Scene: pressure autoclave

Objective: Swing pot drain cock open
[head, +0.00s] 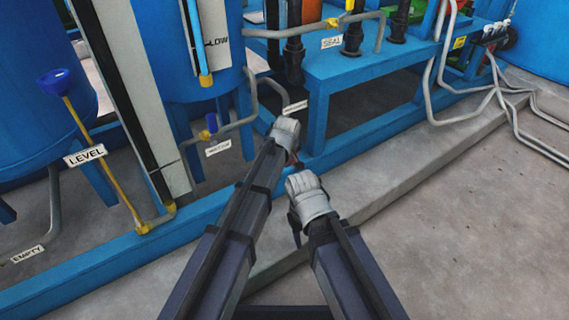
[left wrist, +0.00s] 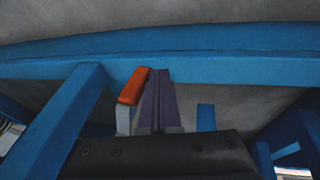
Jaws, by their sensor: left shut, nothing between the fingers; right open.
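My left gripper (head: 289,148) is beside the blue frame, left of and above my right one in the head view. In the left wrist view its dark fingers (left wrist: 161,88) are together with nothing between them. An orange-red lever (left wrist: 133,86) on a grey stem stands right beside the fingers, on their left. It looks like the drain cock's handle, but no label on it shows. I cannot tell whether it touches the finger. In the head view my arm mostly hides this spot. My right gripper (head: 303,190) is open and empty, close below the left one.
A blue stand (head: 370,68) and a blue base rail (head: 200,208) run behind my grippers. A blue-handled valve (head: 211,122) on a grey pipe is to the left. A yellow level pipe (head: 103,165) is farther left. The grey floor (head: 460,220) at the right is clear.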

